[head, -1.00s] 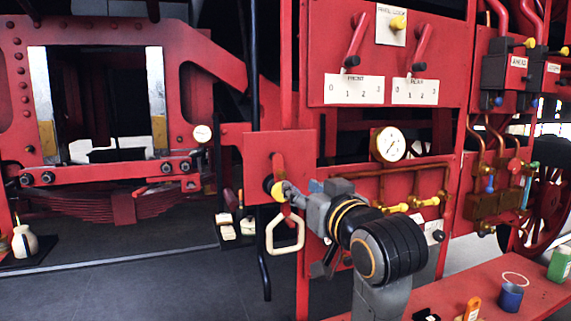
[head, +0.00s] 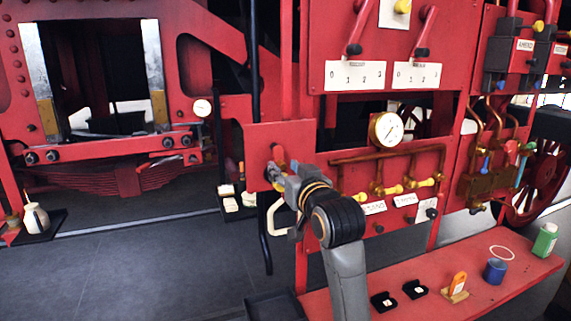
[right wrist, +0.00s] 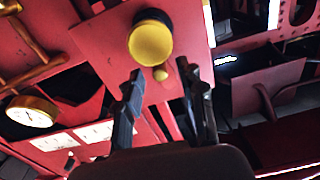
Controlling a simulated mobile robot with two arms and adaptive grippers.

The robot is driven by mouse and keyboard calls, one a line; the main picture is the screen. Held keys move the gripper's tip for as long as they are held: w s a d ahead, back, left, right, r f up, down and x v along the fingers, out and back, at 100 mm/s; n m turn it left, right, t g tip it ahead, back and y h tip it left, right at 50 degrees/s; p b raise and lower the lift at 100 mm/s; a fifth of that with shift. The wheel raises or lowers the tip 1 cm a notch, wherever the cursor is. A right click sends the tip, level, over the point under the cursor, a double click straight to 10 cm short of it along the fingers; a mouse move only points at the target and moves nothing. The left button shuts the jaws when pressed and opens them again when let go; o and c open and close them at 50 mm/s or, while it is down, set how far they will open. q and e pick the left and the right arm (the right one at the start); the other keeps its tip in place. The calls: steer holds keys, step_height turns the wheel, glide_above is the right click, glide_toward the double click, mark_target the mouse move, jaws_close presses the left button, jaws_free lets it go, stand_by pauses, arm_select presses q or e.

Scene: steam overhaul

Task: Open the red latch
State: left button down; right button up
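The red latch (head: 278,154) is on a square red plate (head: 262,140) left of the gauge in the head view. Its lower part is hidden behind my right gripper (head: 275,178), whose fingers are at the latch. In the right wrist view, a yellow round knob (right wrist: 152,43) with a black collar stands out from the red plate, just beyond the fingertips. My right gripper (right wrist: 162,74) is open there, its two dark fingers apart with nothing between them. I cannot tell if they touch the latch. My left gripper is not in view.
A beige loop handle (head: 276,215) hangs below the plate, partly behind my right gripper. A black vertical rod (head: 262,225) runs beside it. A pressure gauge (head: 386,129) and copper pipes are to the right. A red bench (head: 440,270) carries a blue cup (head: 495,271) and small items.

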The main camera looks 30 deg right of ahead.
steer(key=shift+w, duration=0.15)
jaws_close()
stand_by(0.4)
steer(key=shift+s+d+r+n+p, duration=0.1)
steer(key=shift+d+r+n+p, duration=0.3)
steer(key=shift+n+p, duration=1.45)
steer(key=shift+s+d+r+n+p, duration=0.1)
steer(key=shift+d+r+n+p, duration=0.5)
steer(key=shift+n, duration=2.5)
steer(key=shift+s+d+r+n+p, duration=0.1)
steer(key=shift+d+r+n+p, duration=0.15)
steer(key=shift+n+p, duration=1.65)
steer(key=shift+n+b, duration=0.55)
steer(key=shift+n, duration=0.1)
